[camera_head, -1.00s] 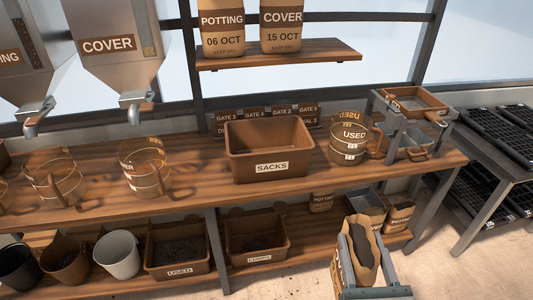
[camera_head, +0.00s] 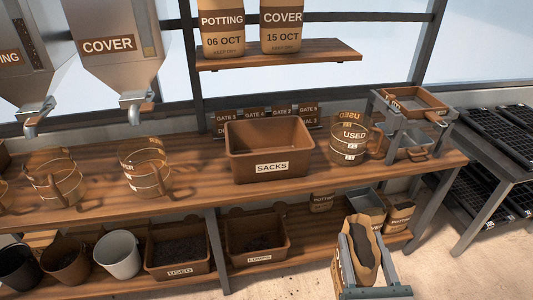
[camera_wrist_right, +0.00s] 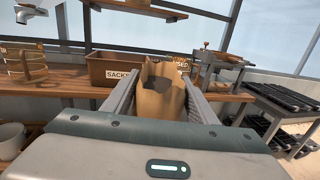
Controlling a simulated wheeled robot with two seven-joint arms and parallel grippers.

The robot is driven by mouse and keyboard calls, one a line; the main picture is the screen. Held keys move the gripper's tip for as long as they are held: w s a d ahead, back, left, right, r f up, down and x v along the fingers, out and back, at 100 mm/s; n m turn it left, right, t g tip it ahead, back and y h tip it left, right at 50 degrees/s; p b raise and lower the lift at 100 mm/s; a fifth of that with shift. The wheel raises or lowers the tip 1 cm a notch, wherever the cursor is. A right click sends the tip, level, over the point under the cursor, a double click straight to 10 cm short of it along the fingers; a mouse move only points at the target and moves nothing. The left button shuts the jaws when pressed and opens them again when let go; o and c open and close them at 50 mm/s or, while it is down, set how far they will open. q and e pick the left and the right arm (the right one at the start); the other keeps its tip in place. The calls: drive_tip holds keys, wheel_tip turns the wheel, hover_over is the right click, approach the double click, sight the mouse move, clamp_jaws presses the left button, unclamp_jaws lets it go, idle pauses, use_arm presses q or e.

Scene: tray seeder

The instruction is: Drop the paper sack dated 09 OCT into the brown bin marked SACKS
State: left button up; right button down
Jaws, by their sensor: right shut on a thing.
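My right gripper (camera_head: 360,262) is shut on an open-topped brown paper sack (camera_head: 364,257), low at the right in front of the bench. Dark material shows inside the sack's mouth. The sack (camera_wrist_right: 160,97) stands upright between the fingers in the right wrist view; its date is not readable. The brown bin marked SACKS (camera_head: 270,168) stands on the bench top, behind, left of and above the held sack. In the wrist view the bin (camera_wrist_right: 108,70) is partly hidden by the sack and finger. My left gripper is not in view.
A clear USED jug (camera_head: 350,145) and a sieve stand (camera_head: 412,105) stand right of the bin. The lower shelf holds a LUMPS bin (camera_head: 255,240), a USED bin (camera_head: 180,250) and other sacks. Sacks dated 06 OCT (camera_head: 222,38) and 15 OCT (camera_head: 282,30) stand on the upper shelf.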

drive_tip(key=w+a+r+m+h+p, duration=0.2)
drive_tip(key=w+a+r+h+p, duration=0.1)
drive_tip(key=w+r+p, duration=0.7)
wheel_tip(320, 180, up, 4)
drive_tip(key=a+p, duration=0.1)
drive_tip(key=p, duration=0.2)
drive_tip(key=shift+w+f+p, duration=0.15)
drive_tip(key=shift+w+p, duration=0.15)
drive_tip(key=shift+a, duration=0.1)
